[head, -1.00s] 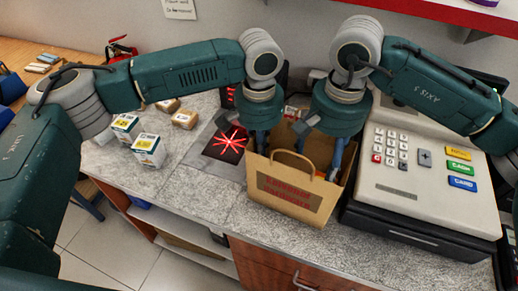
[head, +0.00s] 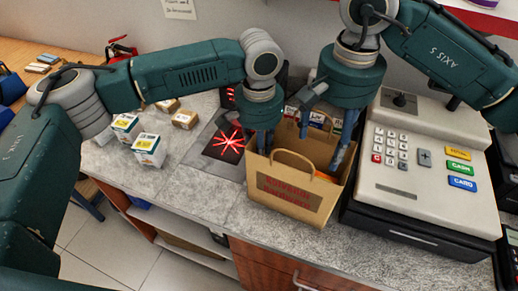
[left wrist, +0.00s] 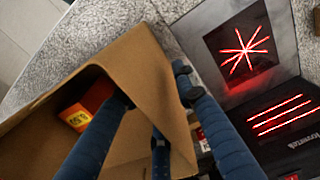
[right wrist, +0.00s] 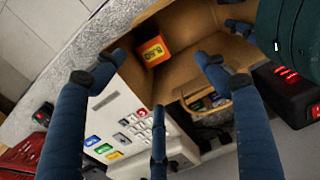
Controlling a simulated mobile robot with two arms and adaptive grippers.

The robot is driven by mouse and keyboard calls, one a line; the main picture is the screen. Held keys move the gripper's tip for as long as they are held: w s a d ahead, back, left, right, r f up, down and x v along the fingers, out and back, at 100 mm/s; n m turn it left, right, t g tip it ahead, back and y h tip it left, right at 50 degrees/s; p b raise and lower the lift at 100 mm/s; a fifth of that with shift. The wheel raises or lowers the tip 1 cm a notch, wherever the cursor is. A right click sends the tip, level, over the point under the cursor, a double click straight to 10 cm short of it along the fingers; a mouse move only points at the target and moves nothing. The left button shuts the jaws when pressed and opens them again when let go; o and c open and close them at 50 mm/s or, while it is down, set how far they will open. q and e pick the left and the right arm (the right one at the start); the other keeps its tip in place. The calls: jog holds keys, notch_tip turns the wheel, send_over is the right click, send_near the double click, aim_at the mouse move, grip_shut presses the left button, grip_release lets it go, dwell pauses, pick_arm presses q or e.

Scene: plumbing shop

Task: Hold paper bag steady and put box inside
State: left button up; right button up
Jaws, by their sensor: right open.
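The brown paper bag (head: 292,197) stands upright and open on the counter, its handle up at the front. An orange box (right wrist: 153,50) with a price label lies inside the bag in the right wrist view. It also shows in the left wrist view (left wrist: 85,112), and only a sliver shows in the head view. My left gripper (left wrist: 150,105) is shut on the bag's left rim, with fingers on both sides of the paper wall. My right gripper (head: 326,150) is open and empty above the bag's right side, its fingers spread apart in the right wrist view.
A cash register (head: 425,175) stands close on the right of the bag. A scanner plate (head: 222,146) with red light lies to the left. Two white-green cartons (head: 147,150) (head: 126,127) and small brown boxes (head: 185,119) stand farther left. The counter's front strip is clear.

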pick_arm(q)
jog(key=shift+r, duration=0.1)
notch_tip(320, 180, up, 12)
dwell(0.5)
